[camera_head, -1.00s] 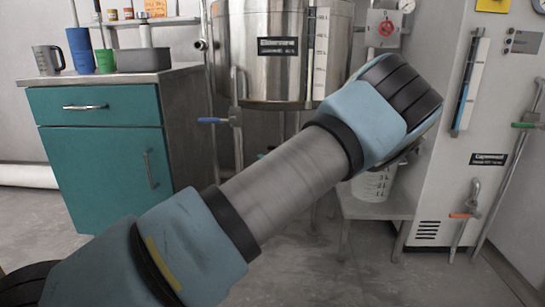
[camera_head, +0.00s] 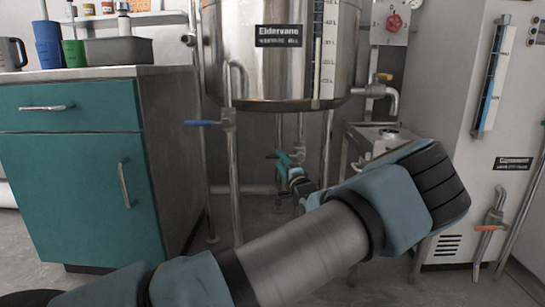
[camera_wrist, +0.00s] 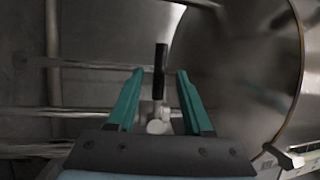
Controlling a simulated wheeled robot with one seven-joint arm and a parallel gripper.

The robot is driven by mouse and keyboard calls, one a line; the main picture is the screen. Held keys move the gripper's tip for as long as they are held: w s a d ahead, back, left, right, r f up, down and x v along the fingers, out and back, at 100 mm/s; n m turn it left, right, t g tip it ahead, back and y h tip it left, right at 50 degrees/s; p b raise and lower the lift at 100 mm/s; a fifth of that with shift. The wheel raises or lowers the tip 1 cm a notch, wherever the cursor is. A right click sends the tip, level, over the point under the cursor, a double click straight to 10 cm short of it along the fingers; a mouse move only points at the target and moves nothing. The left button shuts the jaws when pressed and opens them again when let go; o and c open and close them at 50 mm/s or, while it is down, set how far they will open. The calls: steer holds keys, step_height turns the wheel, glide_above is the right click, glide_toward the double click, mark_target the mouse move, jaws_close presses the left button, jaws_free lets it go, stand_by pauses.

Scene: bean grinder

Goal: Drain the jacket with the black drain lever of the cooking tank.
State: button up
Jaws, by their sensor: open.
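The black drain lever (camera_wrist: 160,62) stands upright in the wrist view, above a pale round fitting (camera_wrist: 158,126). My gripper (camera_wrist: 160,73) is open, its teal fingers on either side of the lever's line, with gaps visible on both sides. In the head view my gripper (camera_head: 282,160) is small and below the tank.
A blue lever (camera_head: 203,123) is on a pipe left of the tank. A teal cabinet (camera_head: 75,160) stands left, a steel stand (camera_head: 362,140) right, and a pale machine (camera_head: 465,110) with an orange lever (camera_head: 489,228) far right.

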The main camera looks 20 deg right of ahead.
mark_target(276, 155)
steer(key=shift+w+d+r+b, duration=0.1)
steer(key=shift+w+r+b, duration=0.2)
steer(key=shift+w, duration=0.8)
steer(key=shift+w+a+r+b, duration=0.1)
steer(key=shift+w+b, duration=0.3)
steer(key=shift+w, duration=0.7)
steer(key=shift+w+d+r+b, duration=0.1)
steer(key=shift+w+r+b, duration=0.2)
steer(key=shift+w, duration=0.8)
steer(key=shift+f, duration=0.1)
jaws_close()
